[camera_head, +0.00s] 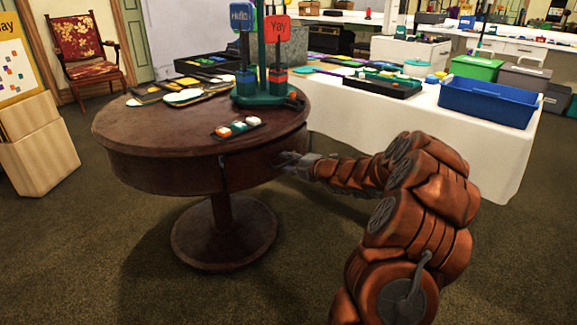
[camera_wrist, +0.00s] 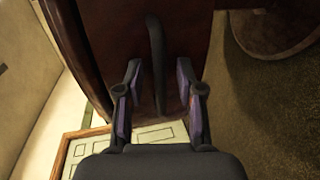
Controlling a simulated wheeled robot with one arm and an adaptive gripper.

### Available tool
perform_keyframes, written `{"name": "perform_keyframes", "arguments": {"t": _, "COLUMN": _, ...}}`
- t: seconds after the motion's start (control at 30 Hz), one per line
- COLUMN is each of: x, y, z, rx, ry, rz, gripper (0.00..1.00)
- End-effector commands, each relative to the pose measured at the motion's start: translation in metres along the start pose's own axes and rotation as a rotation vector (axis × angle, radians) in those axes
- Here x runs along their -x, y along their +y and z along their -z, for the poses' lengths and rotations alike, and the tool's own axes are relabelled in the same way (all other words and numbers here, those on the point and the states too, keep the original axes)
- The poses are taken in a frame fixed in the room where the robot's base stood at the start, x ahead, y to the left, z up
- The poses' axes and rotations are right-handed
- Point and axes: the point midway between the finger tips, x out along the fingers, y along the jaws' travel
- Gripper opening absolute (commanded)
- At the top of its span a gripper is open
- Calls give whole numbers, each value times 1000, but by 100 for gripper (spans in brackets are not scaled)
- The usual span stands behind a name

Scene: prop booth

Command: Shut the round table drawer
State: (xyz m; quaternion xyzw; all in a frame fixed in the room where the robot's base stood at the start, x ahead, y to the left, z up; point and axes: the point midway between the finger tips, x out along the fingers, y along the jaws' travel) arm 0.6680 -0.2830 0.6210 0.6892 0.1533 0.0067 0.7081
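The round dark-wood table (camera_head: 130,150) stands at left centre in the head view on a single pedestal. Its drawer front (camera_head: 250,165) is in the right part of the curved apron, beside a dark vertical seam. How far the drawer stands out is hard to tell. My gripper (camera_head: 290,160) is at the right end of this front. In the wrist view my gripper (camera_wrist: 161,95) is open, its fingers apart on either side. A dark curved bar, seemingly the drawer handle (camera_wrist: 156,55), runs between and beyond the fingertips against the brown wood (camera_wrist: 110,45). Contact cannot be told.
On the tabletop are a sign stand (camera_head: 265,100), a small tray of blocks (camera_head: 238,127) and flat game pieces (camera_head: 185,97). A white-clothed table (camera_head: 440,135) with a blue bin (camera_head: 490,101) stands behind my arm. The carpet in front is clear.

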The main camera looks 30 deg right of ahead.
Motion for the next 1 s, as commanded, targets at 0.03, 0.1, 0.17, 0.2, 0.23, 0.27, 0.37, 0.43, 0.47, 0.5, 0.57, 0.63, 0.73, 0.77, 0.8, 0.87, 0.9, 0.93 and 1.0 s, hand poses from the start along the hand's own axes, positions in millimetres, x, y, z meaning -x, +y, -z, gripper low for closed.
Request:
{"name": "perform_keyframes", "arguments": {"t": 0.03, "x": -1, "y": 0, "z": 0, "rx": 1, "ry": 0, "rz": 0, "gripper": 37}}
{"name": "perform_keyframes", "arguments": {"t": 0.1, "x": -2, "y": 0, "z": 0, "rx": 0, "ry": 0, "rz": 0, "gripper": 37}}
{"name": "perform_keyframes", "arguments": {"t": 0.17, "x": -2, "y": 0, "z": 0, "rx": 0, "ry": 0, "rz": 0, "gripper": 37}}
{"name": "perform_keyframes", "arguments": {"t": 0.2, "x": -1, "y": 0, "z": 0, "rx": 0, "ry": 1, "rz": 0, "gripper": 37}}
{"name": "perform_keyframes", "arguments": {"t": 0.23, "x": -1, "y": 0, "z": 0, "rx": 0, "ry": 0, "rz": 0, "gripper": 37}}
{"name": "perform_keyframes", "arguments": {"t": 0.27, "x": -1, "y": 0, "z": 0, "rx": 0, "ry": 0, "rz": 0, "gripper": 37}}
{"name": "perform_keyframes", "arguments": {"t": 0.37, "x": -1, "y": 0, "z": 0, "rx": 0, "ry": 1, "rz": 0, "gripper": 27}}
{"name": "perform_keyframes", "arguments": {"t": 0.43, "x": -1, "y": 0, "z": 0, "rx": 0, "ry": 1, "rz": 0, "gripper": 20}}
{"name": "perform_keyframes", "arguments": {"t": 0.47, "x": -1, "y": 0, "z": 0, "rx": 0, "ry": 1, "rz": 1, "gripper": 16}}
{"name": "perform_keyframes", "arguments": {"t": 0.5, "x": -1, "y": 0, "z": 0, "rx": 0, "ry": 0, "rz": 1, "gripper": 12}}
{"name": "perform_keyframes", "arguments": {"t": 0.57, "x": -1, "y": 0, "z": 0, "rx": 0, "ry": 0, "rz": 1, "gripper": 6}}
{"name": "perform_keyframes", "arguments": {"t": 0.63, "x": -1, "y": 0, "z": 0, "rx": 0, "ry": 0, "rz": 1, "gripper": 0}}
{"name": "perform_keyframes", "arguments": {"t": 0.73, "x": -1, "y": 0, "z": 0, "rx": 0, "ry": 0, "rz": 1, "gripper": 0}}
{"name": "perform_keyframes", "arguments": {"t": 0.77, "x": -1, "y": 0, "z": 0, "rx": 0, "ry": 0, "rz": 1, "gripper": 0}}
{"name": "perform_keyframes", "arguments": {"t": 0.8, "x": -1, "y": 0, "z": 0, "rx": 0, "ry": 0, "rz": 1, "gripper": 0}}
{"name": "perform_keyframes", "arguments": {"t": 0.87, "x": -1, "y": 0, "z": 0, "rx": 0, "ry": 0, "rz": 1, "gripper": 0}}
{"name": "perform_keyframes", "arguments": {"t": 0.9, "x": -1, "y": 0, "z": 0, "rx": 0, "ry": 0, "rz": 1, "gripper": 0}}
{"name": "perform_keyframes", "arguments": {"t": 0.93, "x": -1, "y": 0, "z": 0, "rx": 0, "ry": 0, "rz": 1, "gripper": 0}}
{"name": "perform_keyframes", "arguments": {"t": 1.0, "x": -1, "y": 0, "z": 0, "rx": 0, "ry": 1, "rz": 1, "gripper": 0}}
